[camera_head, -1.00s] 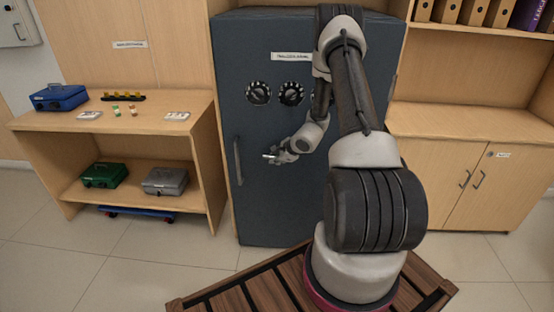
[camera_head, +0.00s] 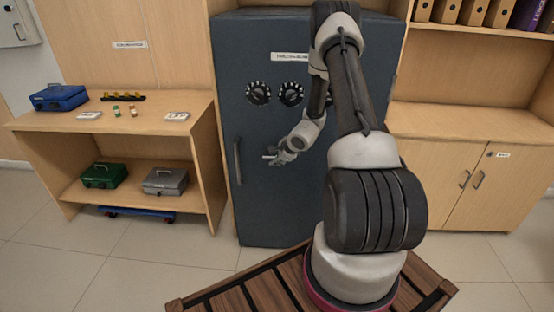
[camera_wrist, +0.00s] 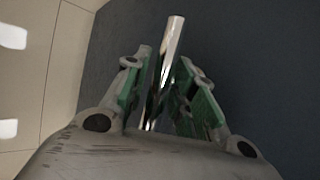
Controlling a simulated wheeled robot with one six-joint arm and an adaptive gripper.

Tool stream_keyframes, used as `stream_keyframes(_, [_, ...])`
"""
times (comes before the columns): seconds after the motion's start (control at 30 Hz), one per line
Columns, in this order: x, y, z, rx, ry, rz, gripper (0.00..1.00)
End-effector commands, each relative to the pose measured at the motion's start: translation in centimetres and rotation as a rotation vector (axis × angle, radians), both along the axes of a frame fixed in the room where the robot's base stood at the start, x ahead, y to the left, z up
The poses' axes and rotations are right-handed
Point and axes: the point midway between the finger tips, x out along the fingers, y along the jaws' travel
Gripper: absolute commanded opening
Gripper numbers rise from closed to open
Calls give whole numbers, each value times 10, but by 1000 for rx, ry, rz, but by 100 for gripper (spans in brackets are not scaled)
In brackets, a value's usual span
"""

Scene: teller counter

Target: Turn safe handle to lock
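The dark blue-grey safe (camera_head: 262,205) stands upright against the wall, its door front facing me. A shiny metal bar handle (camera_wrist: 173,38) lies between my gripper's fingers in the wrist view, slightly tilted. Its light tip (camera_head: 268,157) shows just left of the fingers in the head view. My gripper (camera_head: 283,157) is at the safe front, at about mid height. In the wrist view my gripper's green-padded fingers (camera_wrist: 165,75) stand on both sides of the bar, close to it. Whether both pads press on it I cannot tell. The handle's hub is hidden.
A vertical pull handle (camera_head: 238,160) is on the door's left side. Two round dials (camera_head: 259,92) (camera_head: 291,93) sit above my gripper. Wooden shelves with cash boxes (camera_head: 59,97) stand left, and a wooden cabinet (camera_head: 450,180) right. Floor in front is clear on the left.

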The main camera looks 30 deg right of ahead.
Motion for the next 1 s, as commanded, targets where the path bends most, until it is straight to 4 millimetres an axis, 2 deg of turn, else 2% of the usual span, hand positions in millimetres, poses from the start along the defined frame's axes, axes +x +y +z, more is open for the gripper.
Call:
stream_keyframes(0.17, [-2,-1,4,0,-1,0,26])
stream_keyframes(0.27, [-10,-2,13,-1,-2,-1,26])
stream_keyframes(0.5, [-45,-6,54,0,-3,-3,26])
stream_keyframes(0.7, [-68,-8,81,-1,-2,-1,26])
stream_keyframes(1.0, [-78,-8,91,0,0,0,26])
